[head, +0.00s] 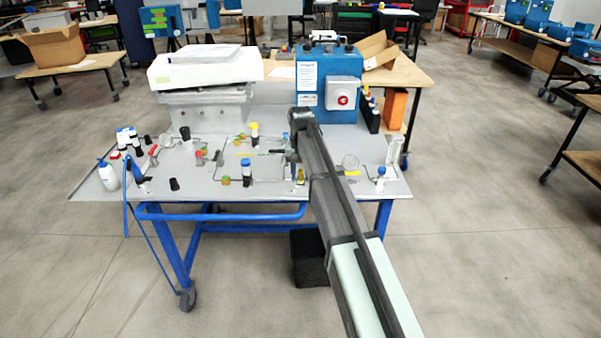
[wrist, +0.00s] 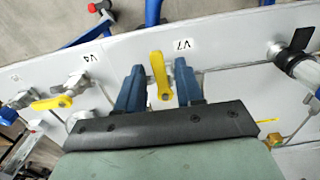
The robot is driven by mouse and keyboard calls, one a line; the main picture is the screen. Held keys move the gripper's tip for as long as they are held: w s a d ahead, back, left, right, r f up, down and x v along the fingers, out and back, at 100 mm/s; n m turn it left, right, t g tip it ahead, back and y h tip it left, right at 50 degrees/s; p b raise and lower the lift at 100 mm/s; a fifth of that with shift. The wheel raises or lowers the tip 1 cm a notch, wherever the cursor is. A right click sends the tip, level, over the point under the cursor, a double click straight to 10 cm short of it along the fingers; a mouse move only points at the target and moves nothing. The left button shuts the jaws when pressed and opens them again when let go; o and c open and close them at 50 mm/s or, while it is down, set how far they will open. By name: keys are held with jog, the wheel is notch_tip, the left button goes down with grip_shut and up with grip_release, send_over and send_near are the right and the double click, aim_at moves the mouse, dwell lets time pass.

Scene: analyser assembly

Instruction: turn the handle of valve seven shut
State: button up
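In the wrist view, the yellow handle of valve seven (wrist: 160,75) points up and down the picture, beside a white V7 label (wrist: 183,44). My gripper (wrist: 159,66) has its two blue fingers on either side of this handle. A gap shows between the handle and each finger, so the gripper is open. In the head view, my gripper (head: 291,165) is low over the table's middle right, and my arm hides most of the valve there.
Another valve with a yellow handle (wrist: 52,102) lies to the left by a V4 label (wrist: 87,59), its handle turned sideways. Thin pipes and bottles cover the grey tabletop (head: 215,195). A blue box (head: 312,80) stands behind.

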aim_at(301, 177)
jog(key=shift+o, duration=0.3)
notch_tip(301, 177, up, 14)
dwell(0.6)
jog(key=shift+d+f, duration=0.1)
jog(key=shift+f, duration=0.05)
dwell(1.3)
